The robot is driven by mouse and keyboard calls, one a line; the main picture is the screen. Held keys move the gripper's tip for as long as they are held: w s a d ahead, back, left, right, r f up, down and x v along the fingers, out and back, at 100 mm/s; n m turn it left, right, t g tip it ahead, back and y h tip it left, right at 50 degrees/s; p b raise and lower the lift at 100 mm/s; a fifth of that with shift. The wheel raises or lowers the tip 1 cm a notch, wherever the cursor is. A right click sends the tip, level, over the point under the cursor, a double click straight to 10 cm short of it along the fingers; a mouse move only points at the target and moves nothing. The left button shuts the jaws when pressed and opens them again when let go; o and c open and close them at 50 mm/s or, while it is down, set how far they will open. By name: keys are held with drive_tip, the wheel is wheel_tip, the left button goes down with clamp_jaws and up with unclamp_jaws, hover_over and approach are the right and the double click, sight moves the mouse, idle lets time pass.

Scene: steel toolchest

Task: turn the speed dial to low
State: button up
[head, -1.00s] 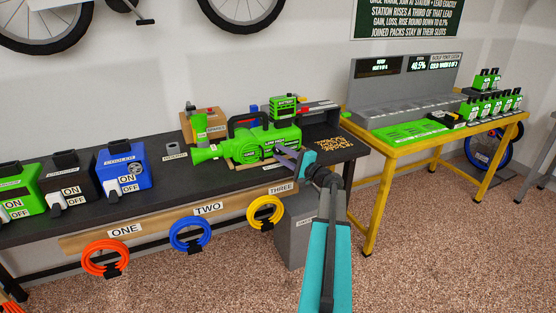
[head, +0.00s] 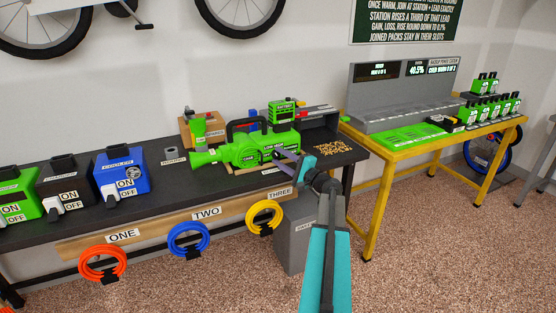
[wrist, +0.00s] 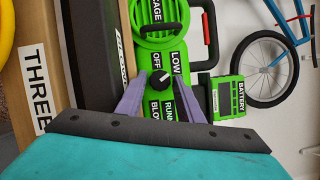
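The green leaf blower (head: 228,152) lies on the dark bench, its nozzle to the left. In the wrist view, its black speed dial (wrist: 160,80) has a white mark slanting to the upper right, on the side of the LOW label (wrist: 176,63). The OFF label (wrist: 157,62) is beside it. My gripper (head: 284,156) is at the blower's near right side. In the wrist view, the purple fingers of my gripper (wrist: 162,88) stand apart on either side of the dial, with no clear grip on it. The lower labels are partly hidden by the fingers. The dial is too small to read in the head view.
A battery (head: 283,113) rises behind the blower. Coiled hoses (head: 264,217) hang at the bench's front. A yellow table (head: 400,150) stands at right, with open floor before it.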

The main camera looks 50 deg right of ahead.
drive_tip(key=s+f+b, duration=0.1)
drive_tip(key=s, duration=1.2)
drive_tip(key=shift+s, duration=0.35)
drive_tip(key=shift+a+f, duration=0.1)
